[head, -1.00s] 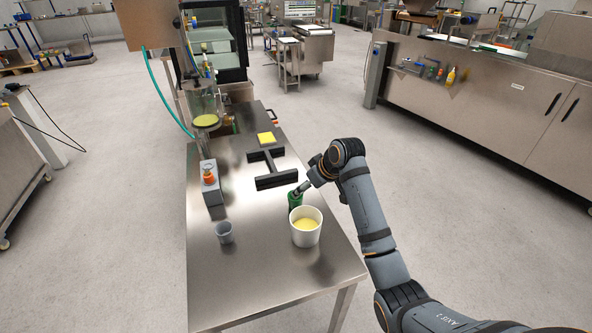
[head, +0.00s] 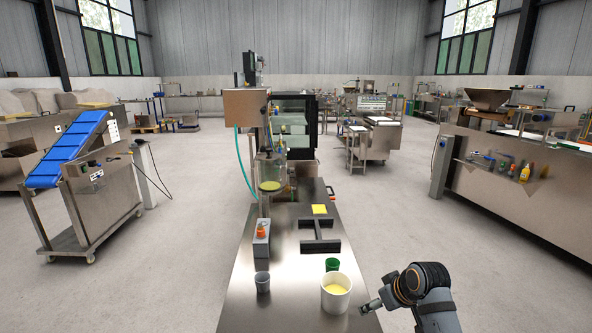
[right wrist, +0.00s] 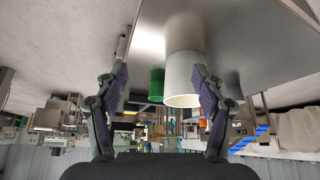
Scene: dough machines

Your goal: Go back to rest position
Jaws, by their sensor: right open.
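My right gripper (head: 371,305) is beside the table's right edge, just right of the white bucket (head: 336,303), which stands upright with yellow content. In the right wrist view the fingers (right wrist: 162,78) are spread with nothing held between them; the scene appears upside down. The white bucket (right wrist: 184,70) and the green container (right wrist: 156,85) show beyond the fingers there. The green container (head: 332,265) stands just behind the bucket in the head view. My left gripper is in neither current view.
A grey cup (head: 262,283) and a grey box with an orange knob (head: 261,243) stand on the steel table (head: 295,307). A black H-shaped frame (head: 320,236) and a yellow square (head: 319,210) lie farther back. Open floor (head: 400,235) is to the right.

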